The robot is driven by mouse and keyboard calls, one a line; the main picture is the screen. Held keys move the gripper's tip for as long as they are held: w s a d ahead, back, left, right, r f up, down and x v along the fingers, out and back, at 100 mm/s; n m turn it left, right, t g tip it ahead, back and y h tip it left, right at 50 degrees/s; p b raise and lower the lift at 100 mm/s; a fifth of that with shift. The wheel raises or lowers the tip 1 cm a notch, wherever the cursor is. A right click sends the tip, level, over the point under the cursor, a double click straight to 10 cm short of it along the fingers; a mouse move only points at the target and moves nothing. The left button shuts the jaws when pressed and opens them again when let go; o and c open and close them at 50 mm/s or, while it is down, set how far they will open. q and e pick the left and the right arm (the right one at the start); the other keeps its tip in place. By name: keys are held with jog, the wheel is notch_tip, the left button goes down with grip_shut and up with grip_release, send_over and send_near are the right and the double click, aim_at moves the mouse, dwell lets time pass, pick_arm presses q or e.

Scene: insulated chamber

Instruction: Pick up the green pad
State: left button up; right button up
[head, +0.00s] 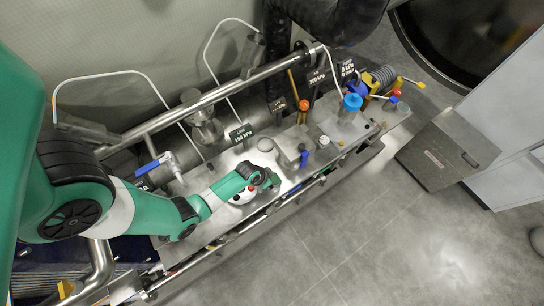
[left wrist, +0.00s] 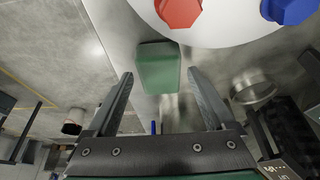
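The green pad (left wrist: 158,68) shows in the left wrist view as a small rounded block. It lies just beyond and between the fingertips of my left gripper (left wrist: 160,77), beside a white round part. The two dark fingers are spread apart with a gap between them, and I see no grip on the pad. In the head view my left gripper (head: 268,179) is low over the metal bench, and I cannot clearly tell the pad from the gripper there. My right gripper is not in view.
The white round part (left wrist: 225,22) carries red and blue knobs close to the pad. A steel rail (head: 215,95) runs behind. The floor in front is clear.

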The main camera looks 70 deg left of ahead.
pick_arm(q)
jog(key=c, duration=1.2)
jog(key=shift+r, duration=0.1)
jog(key=shift+r+p, duration=0.25)
jog(key=shift+p, duration=0.05)
jog(key=r+p, duration=0.2)
jog(key=r, duration=0.1)
jog(key=r+p, duration=0.1)
jog(key=shift+s+d+r+p, duration=0.15)
jog(key=shift+d+p, duration=0.2)
jog(key=shift+p, duration=0.05)
jog(key=shift+s+d+r+p, duration=0.9)
jog(key=shift+d+r+p, duration=0.45)
jog(key=shift+d, duration=0.7)
jog(key=shift+s+d+r+p, duration=0.85)
jog(key=shift+d+r+p, duration=0.5)
jog(key=shift+d, duration=0.65)
jog(key=shift+s+d+r+p, duration=0.9)
jog(key=shift+d+r+p, duration=0.45)
jog(key=shift+d, duration=0.7)
